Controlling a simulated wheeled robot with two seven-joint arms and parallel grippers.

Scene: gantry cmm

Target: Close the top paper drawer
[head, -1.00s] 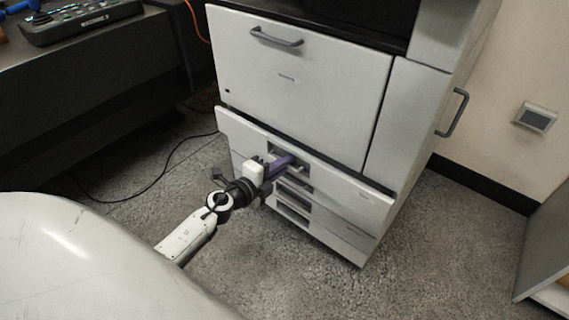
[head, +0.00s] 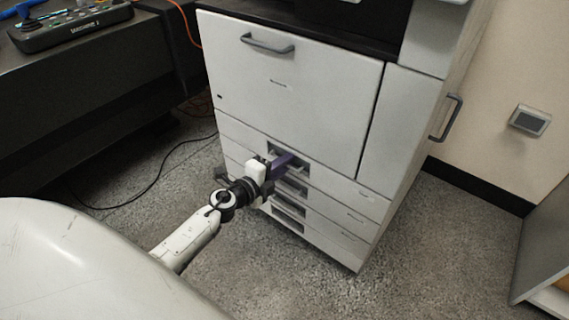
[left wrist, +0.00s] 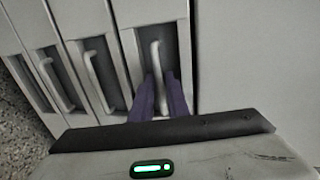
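The top paper drawer (head: 345,187) is the upper drawer front of the white copier, under the large front panel. Its front looks flush with the copier body, with no clear gap. In the left wrist view the drawer front (left wrist: 150,10) has a recess with a pale bar handle (left wrist: 155,62). My left gripper (head: 284,162) is at this recess. Its two purple fingers (left wrist: 160,95) stand close together, one on each side of the handle, and look shut on it. The fingers partly hide the handle. My right gripper is not in view.
Several lower drawers (head: 345,234) with recessed handles look shut. A side handle (head: 446,118) sticks out at the copier's right. A dark table (head: 90,90) stands at the left, with a black cable (head: 150,184) on the floor. Floor in front of the copier is clear.

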